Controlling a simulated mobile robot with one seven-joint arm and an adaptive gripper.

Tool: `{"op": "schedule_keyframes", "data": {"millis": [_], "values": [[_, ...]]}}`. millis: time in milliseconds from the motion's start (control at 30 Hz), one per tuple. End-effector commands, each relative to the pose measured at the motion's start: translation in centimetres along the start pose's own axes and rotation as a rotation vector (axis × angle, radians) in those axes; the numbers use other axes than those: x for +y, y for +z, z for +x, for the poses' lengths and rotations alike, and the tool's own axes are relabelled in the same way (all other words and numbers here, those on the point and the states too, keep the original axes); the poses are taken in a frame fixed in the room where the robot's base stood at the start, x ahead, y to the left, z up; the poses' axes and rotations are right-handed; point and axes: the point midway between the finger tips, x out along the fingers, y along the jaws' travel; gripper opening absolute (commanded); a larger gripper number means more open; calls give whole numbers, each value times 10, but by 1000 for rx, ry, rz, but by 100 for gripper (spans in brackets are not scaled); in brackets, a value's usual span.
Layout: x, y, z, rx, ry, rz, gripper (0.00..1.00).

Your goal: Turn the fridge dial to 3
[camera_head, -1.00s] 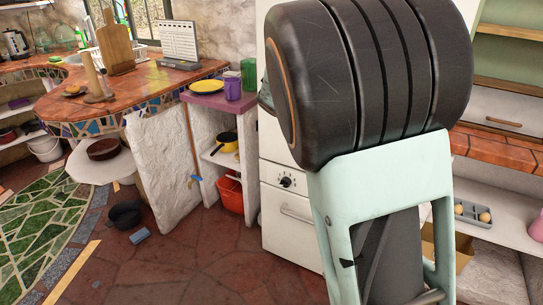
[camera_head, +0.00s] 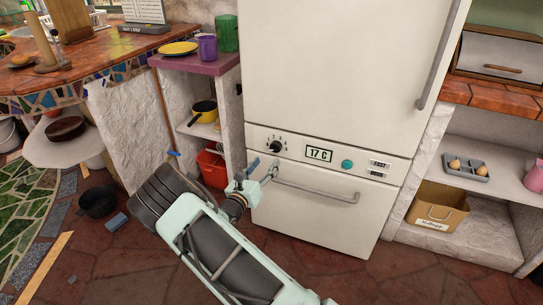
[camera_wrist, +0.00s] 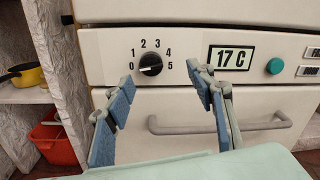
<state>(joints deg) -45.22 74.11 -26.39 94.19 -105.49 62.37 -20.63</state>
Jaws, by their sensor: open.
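The fridge dial (camera_head: 277,146) is a small black round knob on the white panel between the fridge's upper door and lower drawer. In the wrist view the dial (camera_wrist: 150,64) has the numbers 0 to 5 around it. A pale mark on its face seems to lie toward the 0 side, but it is small. My gripper (camera_head: 263,171) is open and empty, in front of the panel just below the dial. In the wrist view my gripper (camera_wrist: 160,76) has its blue-padded fingers spread, one either side of the dial in the picture. They appear apart from it.
A display reading 17 C (camera_wrist: 233,57) and a teal button (camera_wrist: 275,66) sit right of the dial. The drawer handle (camera_wrist: 220,125) sticks out below. An open shelf with a yellow pan (camera_head: 204,112) and a red bin (camera_head: 212,167) stands left of the fridge.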

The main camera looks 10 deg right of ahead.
Motion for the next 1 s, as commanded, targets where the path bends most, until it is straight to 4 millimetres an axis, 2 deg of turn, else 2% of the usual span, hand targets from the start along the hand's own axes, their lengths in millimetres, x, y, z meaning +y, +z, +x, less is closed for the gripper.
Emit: {"op": "schedule_keyframes", "data": {"millis": [33, 100, 233, 700, 833, 1000], "values": [[8, -11, -3, -4, 24, -28, 50], [13, -18, -4, -8, 43, -50, 50], [15, -21, 4, -9, 50, -58, 50], [19, -21, 85, -8, 48, -55, 50], [20, -20, 97, -8, 49, -56, 50], [20, -19, 103, -8, 50, -57, 50]]}}
